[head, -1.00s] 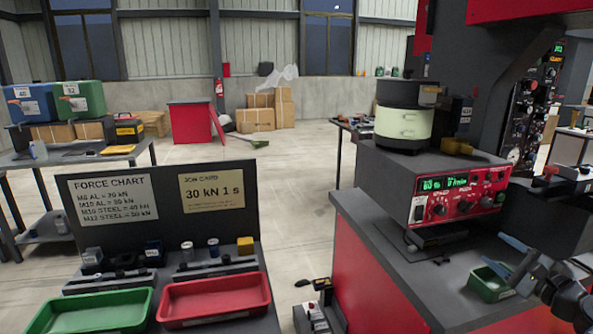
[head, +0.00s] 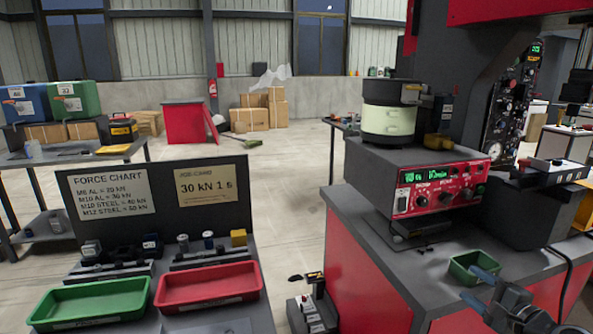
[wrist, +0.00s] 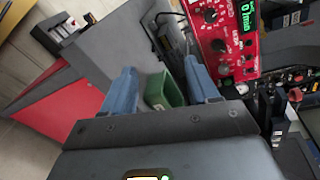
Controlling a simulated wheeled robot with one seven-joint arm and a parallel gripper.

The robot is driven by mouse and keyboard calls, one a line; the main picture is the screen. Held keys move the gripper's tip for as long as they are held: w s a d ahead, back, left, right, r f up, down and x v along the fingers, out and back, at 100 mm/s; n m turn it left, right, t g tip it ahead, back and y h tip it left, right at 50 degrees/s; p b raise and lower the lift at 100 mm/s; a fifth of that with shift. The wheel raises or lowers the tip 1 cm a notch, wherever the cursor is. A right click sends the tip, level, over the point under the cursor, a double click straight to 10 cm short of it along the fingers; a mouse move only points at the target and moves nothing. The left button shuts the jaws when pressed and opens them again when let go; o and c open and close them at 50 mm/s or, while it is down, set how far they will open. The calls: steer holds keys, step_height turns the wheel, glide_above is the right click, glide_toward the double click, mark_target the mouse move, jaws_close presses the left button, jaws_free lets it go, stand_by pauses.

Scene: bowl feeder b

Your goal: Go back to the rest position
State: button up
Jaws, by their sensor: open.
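My gripper (head: 481,288) is at the lower right of the head view, its two blue fingers apart and nothing between them. It is near a small green bin (head: 474,266) on the dark bench top, and overlaps the bin's near side in the picture. In the wrist view my gripper (wrist: 161,84) shows its two blue fingers spread wide. The green bin (wrist: 165,91) appears between and beyond them; I cannot tell the exact gap.
The bowl feeder (head: 388,121) stands on its red-faced control box (head: 440,190) left of my gripper. A dark machine column rises at the right. A green tray (head: 88,303) and a red tray (head: 208,287) lie at the lower left. Open floor (head: 290,190) lies between.

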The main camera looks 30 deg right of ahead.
steer(key=s+a+f+n+g, duration=0.1)
steer(key=s+a+f+n, duration=0.25)
steer(key=a, duration=0.35)
steer(key=s+a+f+n+g, duration=0.1)
steer(key=s+a+f+n, duration=0.1)
steer(key=s+a+n, duration=0.45)
steer(key=s+a+f+n+g, duration=0.1)
steer(key=s+a+f, duration=0.15)
steer(key=a, duration=0.65)
steer(key=s+a+r+n+t+y, duration=0.2)
steer(key=s+a+r+n+y, duration=0.2)
steer(key=s+a+r+n, duration=0.9)
steer(key=s+a+r, duration=0.2)
steer(key=a, duration=0.3)
steer(key=shift+n, duration=0.3)
steer(key=shift+f, duration=0.1)
